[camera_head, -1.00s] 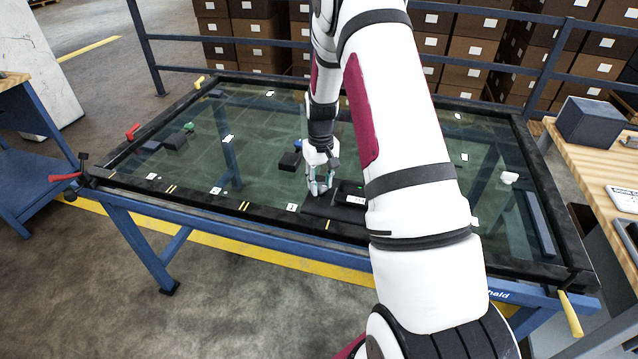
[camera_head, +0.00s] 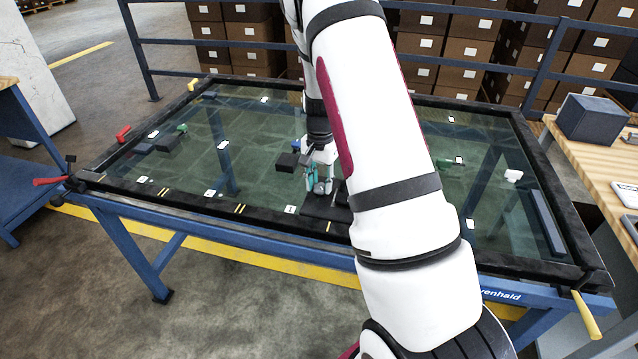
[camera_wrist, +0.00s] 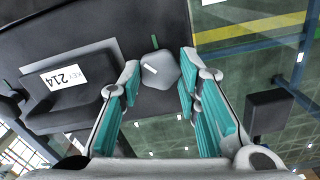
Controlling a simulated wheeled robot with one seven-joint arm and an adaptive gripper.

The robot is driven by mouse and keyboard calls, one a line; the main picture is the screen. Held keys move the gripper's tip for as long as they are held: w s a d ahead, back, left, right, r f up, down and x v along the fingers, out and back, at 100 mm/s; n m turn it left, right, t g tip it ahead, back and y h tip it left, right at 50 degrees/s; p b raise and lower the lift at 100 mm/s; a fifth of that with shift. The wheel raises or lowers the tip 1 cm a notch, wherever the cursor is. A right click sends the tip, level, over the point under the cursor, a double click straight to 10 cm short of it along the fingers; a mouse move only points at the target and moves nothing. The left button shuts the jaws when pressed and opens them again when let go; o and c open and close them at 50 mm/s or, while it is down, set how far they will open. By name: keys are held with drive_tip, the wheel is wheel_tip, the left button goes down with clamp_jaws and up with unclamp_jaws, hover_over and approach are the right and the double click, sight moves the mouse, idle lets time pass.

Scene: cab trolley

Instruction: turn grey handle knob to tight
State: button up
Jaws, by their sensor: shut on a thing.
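The grey handle knob (camera_wrist: 160,69) shows in the wrist view as a rounded, many-sided knob on a dark panel. It carries a short white mark. A green tick (camera_wrist: 154,41) is on the panel just beyond it. My gripper (camera_wrist: 159,70) has its teal-padded fingers on the left and right of the knob and is shut on it. In the head view, my gripper (camera_head: 319,186) is low over the near edge of the glass-topped table, at the dark panel (camera_head: 322,208). The knob cannot be made out there.
A black block labelled KEY 214 (camera_wrist: 66,95) sits left of the knob. Another dark block (camera_wrist: 268,112) is to the right. The glass table (camera_head: 255,125) carries small coloured handles at its left. A wooden bench (camera_head: 598,165) stands right, a blue railing (camera_head: 222,42) behind.

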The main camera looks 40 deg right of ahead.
sight(320, 186)
drive_tip(key=m, duration=0.3)
drive_tip(key=shift+m, duration=0.4)
drive_tip(key=shift+m+b, duration=0.4)
drive_tip(key=shift+m, duration=1.6)
drive_tip(key=o, duration=1.1)
drive_tip(key=shift+o, duration=0.2)
wheel_tip(320, 186, up, 12)
